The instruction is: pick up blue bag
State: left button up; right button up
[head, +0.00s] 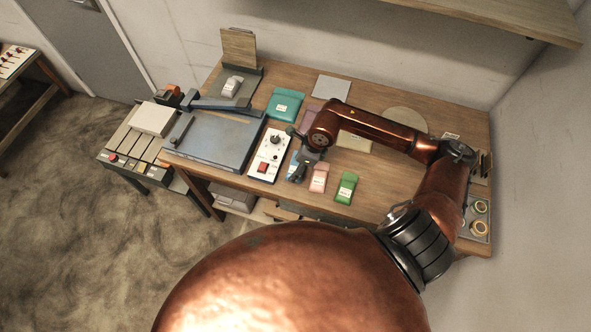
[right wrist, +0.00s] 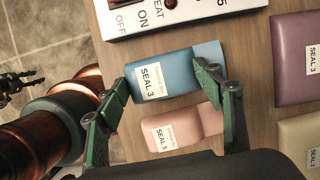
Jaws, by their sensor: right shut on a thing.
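The blue bag (right wrist: 172,74), labelled SEAL 3, lies between the fingers of my right gripper (right wrist: 162,84) in the right wrist view. The gripper is shut on it, with one finger at each end. In the head view my right gripper (head: 300,170) is over the table beside the white control box, and it mostly hides the bag. A dark gripper on a copper arm, apparently my left, shows at the left edge of the right wrist view (right wrist: 12,84); its jaws are too small to read. The left gripper is not in the head view.
A pink bag (head: 319,178) lies close beside the blue one, with a green bag (head: 346,187) to its right. The white control box (head: 267,156) is close on the left. A teal bag (head: 285,103) and a purple bag (right wrist: 298,60) lie farther back.

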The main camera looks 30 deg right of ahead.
jog(key=s+r, duration=0.1)
jog(key=r, duration=0.1)
jog(key=s+a+r, duration=0.1)
jog(key=s+r, duration=0.2)
jog(key=shift+a+r, duration=0.35)
jog(key=s+a+r+b, duration=0.1)
jog(key=s+a+r, duration=0.3)
jog(key=s, duration=0.5)
jog(key=shift+r+b, duration=0.3)
jog(key=shift+r, duration=0.1)
jog(key=shift+w, duration=0.1)
